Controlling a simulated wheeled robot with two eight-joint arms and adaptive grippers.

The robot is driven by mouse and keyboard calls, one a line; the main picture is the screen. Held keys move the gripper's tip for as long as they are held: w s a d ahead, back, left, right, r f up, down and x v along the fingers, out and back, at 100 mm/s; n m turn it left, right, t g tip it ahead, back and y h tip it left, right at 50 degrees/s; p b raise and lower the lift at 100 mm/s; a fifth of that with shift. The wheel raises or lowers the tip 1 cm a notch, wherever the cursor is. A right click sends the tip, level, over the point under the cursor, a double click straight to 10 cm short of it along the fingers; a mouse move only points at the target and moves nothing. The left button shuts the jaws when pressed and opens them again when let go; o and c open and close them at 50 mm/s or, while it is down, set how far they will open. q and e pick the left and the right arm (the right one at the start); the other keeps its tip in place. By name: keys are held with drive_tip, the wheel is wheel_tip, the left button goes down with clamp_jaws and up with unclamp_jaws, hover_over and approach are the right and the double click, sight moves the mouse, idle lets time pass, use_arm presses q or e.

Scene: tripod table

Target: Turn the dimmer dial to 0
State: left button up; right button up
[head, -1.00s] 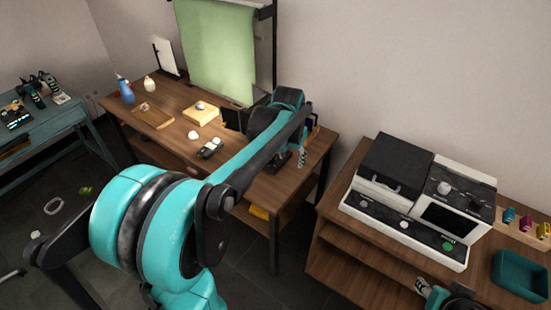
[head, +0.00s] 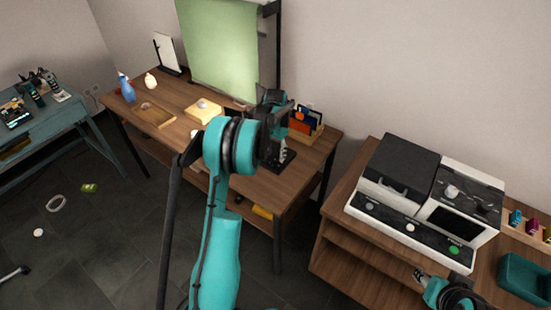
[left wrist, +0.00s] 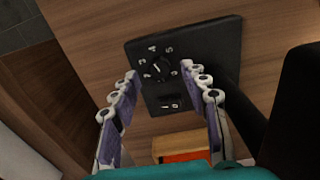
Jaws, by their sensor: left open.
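The dimmer is a black plate (left wrist: 205,50) on the wooden table, with a round black dial (left wrist: 158,69) and pale numerals around it. Which numeral the dial points to is too small to tell. A small switch-like part sits below the dial in the left wrist view. My left gripper (left wrist: 158,78) is open, its two fingers to either side of the dial and apart from it. In the head view the dark plate (head: 287,163) shows partly beneath my left wrist, which hides the dial. My right gripper (head: 419,276) is at the lower right, its opening unclear.
A wooden organizer with coloured cards (head: 307,124) stands close to the plate. A wooden tray (head: 153,115), a yellow block (head: 205,111) and bottles are farther left on the table. A white-and-black machine (head: 415,228) stands on the right cabinet.

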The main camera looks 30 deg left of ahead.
use_arm(q)
wheel_tip(320, 180, down, 2)
drive_tip(key=shift+f, duration=0.1)
clamp_jaws()
drive_tip(key=shift+n, duration=0.3)
